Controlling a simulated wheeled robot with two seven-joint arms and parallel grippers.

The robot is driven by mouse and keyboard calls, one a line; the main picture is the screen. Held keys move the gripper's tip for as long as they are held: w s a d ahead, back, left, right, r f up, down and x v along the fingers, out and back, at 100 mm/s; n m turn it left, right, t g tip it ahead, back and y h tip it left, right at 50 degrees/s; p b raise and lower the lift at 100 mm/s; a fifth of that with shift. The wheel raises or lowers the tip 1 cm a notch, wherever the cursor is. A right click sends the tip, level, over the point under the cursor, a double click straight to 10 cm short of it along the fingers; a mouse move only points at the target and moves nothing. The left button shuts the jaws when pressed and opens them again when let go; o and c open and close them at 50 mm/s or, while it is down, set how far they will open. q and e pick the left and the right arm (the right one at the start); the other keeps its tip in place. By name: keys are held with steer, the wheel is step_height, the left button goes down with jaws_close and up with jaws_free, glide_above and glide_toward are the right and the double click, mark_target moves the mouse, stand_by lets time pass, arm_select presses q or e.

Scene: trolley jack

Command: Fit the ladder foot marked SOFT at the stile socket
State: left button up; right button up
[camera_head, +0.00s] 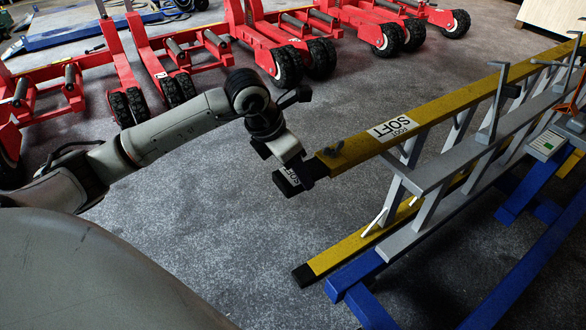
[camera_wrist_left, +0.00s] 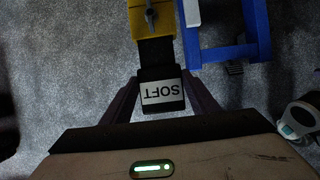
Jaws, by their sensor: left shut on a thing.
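The black ladder foot with a white SOFT label (camera_head: 290,178) is at the near end of the upper yellow stile (camera_head: 450,108), whose own label reads FOOT SOFT. My left gripper (camera_head: 287,168) is shut on the foot. In the left wrist view the foot (camera_wrist_left: 162,92) sits between the two fingers, in line with the yellow stile (camera_wrist_left: 152,18). A dark section (camera_wrist_left: 155,52) joins foot and stile there; I cannot tell how far the foot is seated. A grey wing-shaped fastener (camera_head: 337,147) is on the stile near its end. My right gripper is not in view.
The lower yellow stile (camera_head: 365,243) ends in a black foot (camera_head: 303,275). Blue supports (camera_head: 355,278) and grey ladder rails (camera_head: 440,170) lie to the right. Red trolley jacks (camera_head: 265,40) stand in a row behind. The grey floor (camera_head: 225,230) at left centre is clear.

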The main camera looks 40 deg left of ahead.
mark_target(314, 166)
arm_select(q)
steer(key=shift+w+d, duration=0.3)
steer(key=shift+w, duration=0.35)
steer(key=shift+w+d, duration=0.25)
steer(key=shift+w, duration=0.4)
steer(key=shift+w+d, duration=0.3)
steer(key=shift+w, duration=0.35)
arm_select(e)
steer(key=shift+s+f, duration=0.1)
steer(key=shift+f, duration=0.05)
arm_select(q)
steer(key=o, duration=1.2)
steer(key=shift+r, duration=0.2)
steer(key=p+v, duration=0.2)
steer(key=v, duration=0.8)
steer(key=shift+p, duration=0.35)
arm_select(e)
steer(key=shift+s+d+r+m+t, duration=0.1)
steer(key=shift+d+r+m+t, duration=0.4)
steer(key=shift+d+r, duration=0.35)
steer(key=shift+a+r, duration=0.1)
